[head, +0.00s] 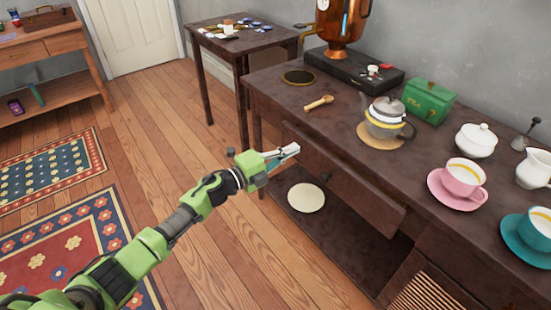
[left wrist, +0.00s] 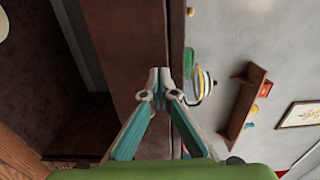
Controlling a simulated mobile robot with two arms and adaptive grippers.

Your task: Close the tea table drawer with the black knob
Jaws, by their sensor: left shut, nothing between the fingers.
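The tea table (head: 335,118) is a long dark brown table running along the right. Its drawer (head: 362,192) stands partly out from under the tabletop, with its front panel facing my left arm. My left gripper (head: 295,149) is shut and empty, by the far left end of the drawer front. In the left wrist view, the shut fingertips (left wrist: 160,73) point at the dark drawer front (left wrist: 138,45); I cannot tell whether they touch it. My right gripper is not in view.
On the tabletop stand a teapot (head: 385,120) on a mat, a wooden spoon (head: 319,103), a green tea box (head: 430,101), a pink cup (head: 466,173) and a teal cup (head: 538,232). A pale round disc (head: 306,198) lies on the lower shelf. The floor at left is open.

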